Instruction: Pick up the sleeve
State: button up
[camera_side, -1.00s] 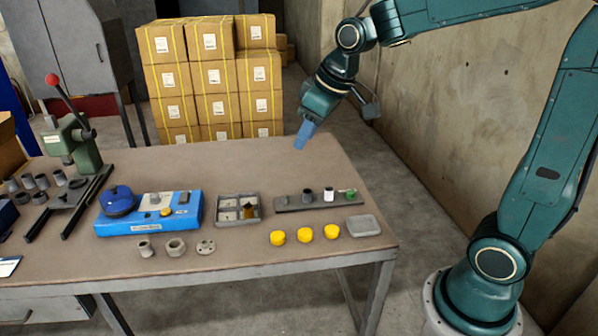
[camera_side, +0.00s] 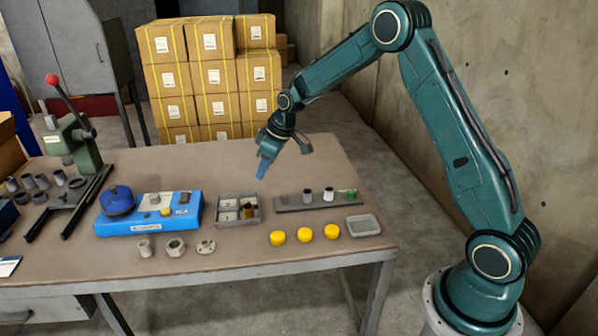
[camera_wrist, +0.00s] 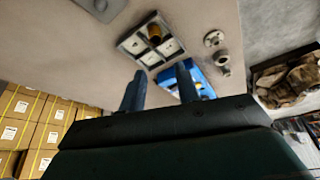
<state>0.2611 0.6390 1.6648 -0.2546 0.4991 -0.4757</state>
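A brass-brown cylindrical sleeve (camera_side: 249,212) stands in the front right compartment of a grey divided tray (camera_side: 222,198) in the side view. It also shows in the wrist view (camera_wrist: 155,34), beyond my fingers. A plain grey short tube (camera_side: 145,248) stands in front of the blue machine; I cannot tell for sure which of these the task means. My gripper (camera_side: 263,170) is above the table, behind and a little right of the tray, pointing down. In the wrist view its two blue fingers (camera_wrist: 162,72) are apart with nothing between them.
A blue machine (camera_side: 150,214) stands left of the tray. A rack (camera_side: 290,204) with small dark, white and green cylinders stands to the right. Yellow caps (camera_side: 304,235), a shallow grey dish (camera_side: 363,226) and a hex nut (camera_side: 175,246) lie nearer the front. The table's back is clear.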

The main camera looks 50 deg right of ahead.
jog(key=f, duration=0.1)
jog(key=w+f, duration=0.1)
jog(key=d+f, duration=0.1)
jog(key=shift+w, duration=0.2)
jog(key=shift+a+f, duration=0.1)
send_over(250, 205)
jog(key=s, duration=0.3)
jog(key=shift+w+f, duration=0.15)
jog(key=shift+f, duration=3.75)
jog(key=shift+a+f, duration=0.1)
jog(key=shift+f, duration=0.05)
jog(key=shift+x, duration=2.45)
jog(key=c, duration=0.7)
